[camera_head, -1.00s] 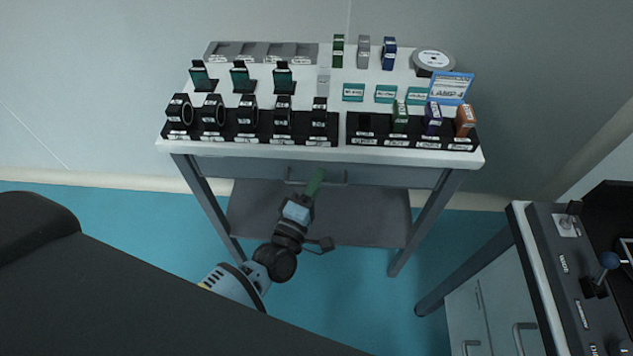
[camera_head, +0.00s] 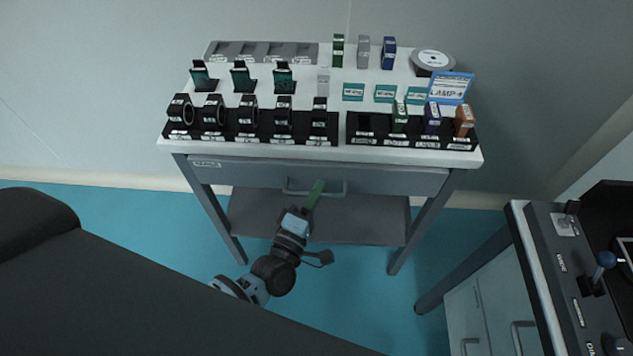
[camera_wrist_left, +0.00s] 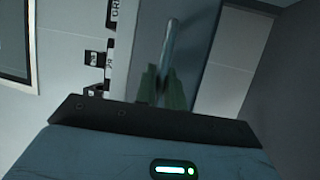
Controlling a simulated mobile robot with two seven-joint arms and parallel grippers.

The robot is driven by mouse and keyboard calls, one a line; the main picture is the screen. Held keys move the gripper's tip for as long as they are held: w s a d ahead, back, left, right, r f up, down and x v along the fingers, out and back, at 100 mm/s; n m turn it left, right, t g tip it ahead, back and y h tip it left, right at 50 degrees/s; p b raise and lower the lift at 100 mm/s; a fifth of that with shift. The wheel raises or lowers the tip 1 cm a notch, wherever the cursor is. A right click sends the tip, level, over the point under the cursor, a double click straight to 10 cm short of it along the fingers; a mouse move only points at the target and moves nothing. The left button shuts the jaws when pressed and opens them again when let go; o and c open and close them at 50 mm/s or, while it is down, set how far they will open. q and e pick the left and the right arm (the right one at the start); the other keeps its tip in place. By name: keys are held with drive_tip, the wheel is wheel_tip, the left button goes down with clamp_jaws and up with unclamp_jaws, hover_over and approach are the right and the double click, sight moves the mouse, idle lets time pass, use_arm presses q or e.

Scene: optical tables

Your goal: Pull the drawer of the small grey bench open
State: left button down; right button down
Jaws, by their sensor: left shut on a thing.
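The small grey bench (camera_head: 470,155) stands against the wall with a white top. Its grey drawer (camera_head: 400,180) sits under the top, and its front stands a little out from the top's edge. The drawer's bar handle (camera_head: 336,189) is at the middle of the front. My left gripper (camera_head: 317,187) is shut on the handle, with its green fingers reaching up to it from below. The left wrist view shows the green fingers (camera_wrist_left: 161,88) around the bar handle (camera_wrist_left: 171,45). My right gripper is in neither view.
The bench top holds black racks (camera_head: 250,130) with several mounts, small coloured boxes and a sign (camera_head: 450,88). A lower shelf (camera_head: 370,220) lies below the drawer. Another bench with a control panel (camera_head: 560,255) stands at the right.

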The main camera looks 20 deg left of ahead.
use_arm(q)
drive_tip(key=s+d, duration=0.2)
drive_tip(key=s, duration=0.6)
drive_tip(key=s+d+p, duration=0.1)
drive_tip(key=s+d, duration=0.2)
drive_tip(key=s, duration=0.6)
drive_tip(key=c, duration=1.5)
unclamp_jaws()
drive_tip(key=shift+s, duration=0.15)
drive_tip(key=b+v, duration=0.1)
drive_tip(key=v, duration=0.6)
drive_tip(key=shift+s, duration=0.3)
